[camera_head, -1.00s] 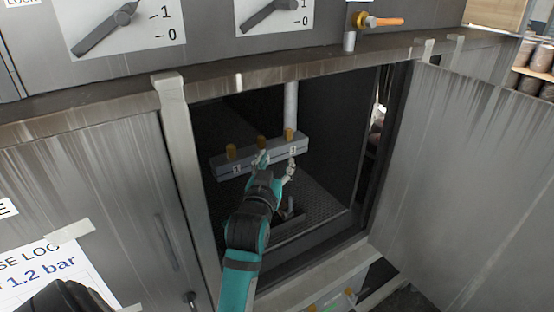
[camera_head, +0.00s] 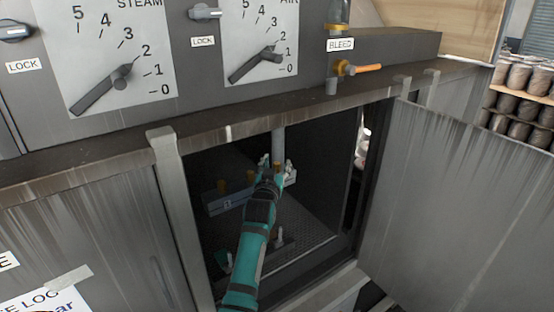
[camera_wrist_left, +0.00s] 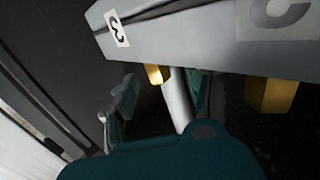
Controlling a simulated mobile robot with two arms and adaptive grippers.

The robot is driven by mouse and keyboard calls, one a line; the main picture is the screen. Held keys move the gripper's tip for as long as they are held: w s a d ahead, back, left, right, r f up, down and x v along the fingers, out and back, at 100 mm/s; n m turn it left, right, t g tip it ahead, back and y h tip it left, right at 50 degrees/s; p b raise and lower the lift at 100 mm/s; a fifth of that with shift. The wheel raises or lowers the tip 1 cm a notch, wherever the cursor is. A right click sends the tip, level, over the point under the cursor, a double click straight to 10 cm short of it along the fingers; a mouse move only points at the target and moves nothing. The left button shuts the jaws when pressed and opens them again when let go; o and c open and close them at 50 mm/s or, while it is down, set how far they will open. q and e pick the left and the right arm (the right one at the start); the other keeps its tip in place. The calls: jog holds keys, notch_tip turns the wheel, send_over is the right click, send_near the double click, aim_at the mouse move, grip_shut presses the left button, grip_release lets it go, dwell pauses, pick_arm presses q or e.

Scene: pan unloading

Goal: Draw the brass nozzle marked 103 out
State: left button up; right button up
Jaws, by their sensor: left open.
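A grey bar (camera_head: 214,203) with brass nozzles is inside the open, dark cabinet. Two nozzles show on its left part, a left one (camera_head: 222,185) and a middle one (camera_head: 250,176). My left gripper (camera_head: 277,168) is at the bar's right end and covers much of it. In the left wrist view, the gripper (camera_wrist_left: 162,80) is open, its teal fingers apart. A brass nozzle (camera_wrist_left: 155,75) below the label "3" (camera_wrist_left: 117,28) and a grey pipe (camera_wrist_left: 178,100) show between them. Another brass nozzle (camera_wrist_left: 272,95) is at the right. No 103 mark is legible. My right gripper is out of view.
The cabinet frame's left post (camera_head: 175,190) and top edge (camera_head: 270,128) border the opening around my left arm. The door (camera_head: 465,190) stands open at the right. A perforated floor (camera_head: 310,235) lies below, with small objects on it.

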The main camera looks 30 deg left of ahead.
pick_arm(q)
jog(key=shift+w+a, duration=0.3)
jog(key=shift+w, duration=0.25)
grip_shut()
jog(key=shift+w+f, duration=0.1)
jog(key=shift+f, duration=0.05)
jog(key=c, duration=0.9)
grip_release()
grip_shut()
